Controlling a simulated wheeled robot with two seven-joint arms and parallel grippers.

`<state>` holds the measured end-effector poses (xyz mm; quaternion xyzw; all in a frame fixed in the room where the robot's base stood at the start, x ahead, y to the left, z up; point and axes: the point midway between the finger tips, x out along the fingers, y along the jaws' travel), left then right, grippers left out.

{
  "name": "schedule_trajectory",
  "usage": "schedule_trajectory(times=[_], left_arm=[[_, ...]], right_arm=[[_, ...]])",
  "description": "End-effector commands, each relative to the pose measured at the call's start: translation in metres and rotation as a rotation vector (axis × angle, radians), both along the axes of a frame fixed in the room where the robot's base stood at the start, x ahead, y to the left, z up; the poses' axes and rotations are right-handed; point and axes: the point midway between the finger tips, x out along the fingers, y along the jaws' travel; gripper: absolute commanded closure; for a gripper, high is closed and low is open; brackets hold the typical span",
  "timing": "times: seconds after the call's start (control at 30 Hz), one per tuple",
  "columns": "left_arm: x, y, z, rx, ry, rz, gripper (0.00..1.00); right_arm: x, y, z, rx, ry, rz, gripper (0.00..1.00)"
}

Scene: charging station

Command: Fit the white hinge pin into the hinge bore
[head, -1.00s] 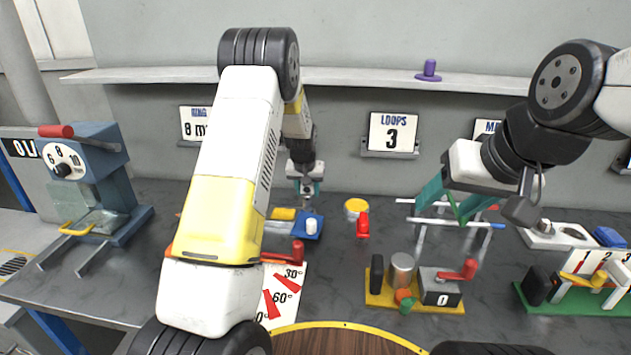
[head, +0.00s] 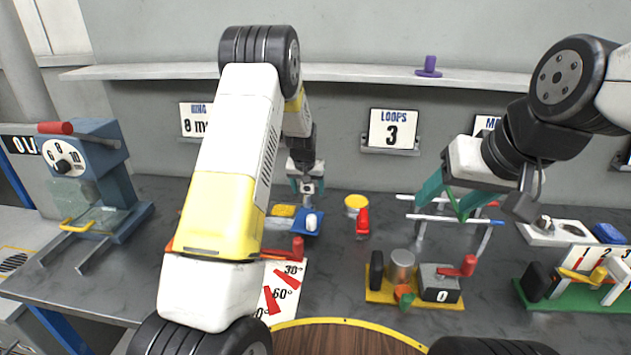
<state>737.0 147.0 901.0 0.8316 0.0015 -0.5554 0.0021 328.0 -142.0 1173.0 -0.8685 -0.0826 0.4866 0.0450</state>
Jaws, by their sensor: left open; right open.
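A small white pin-like piece (head: 311,222), which may be the hinge pin, stands on a blue tray (head: 308,234) at mid-table. My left gripper (head: 308,198) points down just above it, open; whether its fingers touch the piece is too small to tell. My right gripper (head: 456,208) is open, its teal fingers spread over a rack with white and blue rods (head: 455,220). I cannot tell for certain which fixture has the hinge bore.
A yellow-based fixture (head: 380,297) with a metal cylinder and red crank stands front centre. A red piece (head: 362,224) and yellow round piece (head: 356,204) stand near the tray. A blue press (head: 92,180) is at left, a green-based fixture (head: 560,300) at right.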

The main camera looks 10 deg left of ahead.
Motion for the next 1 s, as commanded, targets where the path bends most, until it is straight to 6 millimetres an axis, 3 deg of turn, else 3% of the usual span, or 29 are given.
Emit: schedule_trajectory(times=[0.17,0.73,0.87,1.0], left_arm=[[-0.003,0.0,0.009,0.0,-0.002,0.0,0.31],[-0.04,0.001,0.092,-0.018,-0.008,0.004,0.31],[-0.072,0.004,0.136,-0.059,-0.023,0.009,0.31],[-0.125,0.004,0.191,-0.11,-0.043,0.003,0.31]], right_arm=[[0.0,0.0,0.0,0.0,0.0,0.0,0.42],[0.0,0.0,0.0,0.0,0.0,0.0,0.42],[0.0,0.0,0.0,0.0,0.0,0.0,0.42],[0.0,0.0,0.0,0.0,0.0,0.0,0.42]])
